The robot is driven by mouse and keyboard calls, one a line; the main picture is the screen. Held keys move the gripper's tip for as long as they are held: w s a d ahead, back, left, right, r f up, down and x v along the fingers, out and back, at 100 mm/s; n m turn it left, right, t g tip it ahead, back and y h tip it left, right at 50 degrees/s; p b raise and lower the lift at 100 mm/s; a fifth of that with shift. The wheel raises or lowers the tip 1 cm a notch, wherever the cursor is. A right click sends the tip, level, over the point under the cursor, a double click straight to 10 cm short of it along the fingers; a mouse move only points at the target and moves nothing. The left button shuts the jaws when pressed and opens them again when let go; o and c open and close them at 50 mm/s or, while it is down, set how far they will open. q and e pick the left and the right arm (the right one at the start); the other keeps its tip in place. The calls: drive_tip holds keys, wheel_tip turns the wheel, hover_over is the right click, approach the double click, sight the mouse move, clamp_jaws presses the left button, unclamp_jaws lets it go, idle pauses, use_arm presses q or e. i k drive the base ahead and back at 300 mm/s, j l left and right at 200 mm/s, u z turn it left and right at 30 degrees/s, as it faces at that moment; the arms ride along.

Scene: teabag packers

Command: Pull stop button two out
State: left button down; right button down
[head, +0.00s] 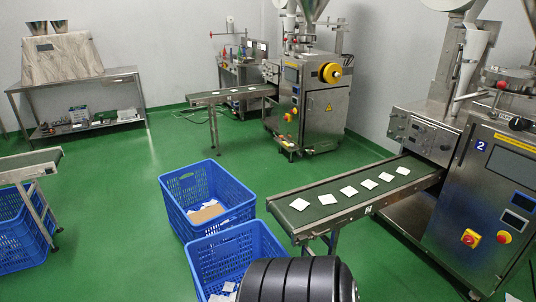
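The machine marked with a blue "2" label (480,145) stands at the right. Low on its steel front are two red-and-yellow controls. One is a red knob on a square yellow plate (470,238). Just right of it is a round red button with a yellow surround (504,237). I cannot tell from this view whether the button is pressed in or out. Neither of my grippers shows in the head view.
A conveyor (335,211) carrying several white teabags juts left from machine two. Blue crates (170,205) (275,249) stand at its end. Another machine (325,115) with its own conveyor (215,98) stands behind. Green floor is open at the left and centre.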

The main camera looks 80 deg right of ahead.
sight(501, 239)
drive_tip(key=z, duration=4.25)
drive_tip(key=i+j+z, duration=0.1)
drive_tip(key=i+z, duration=0.3)
drive_tip(key=i, duration=0.5)
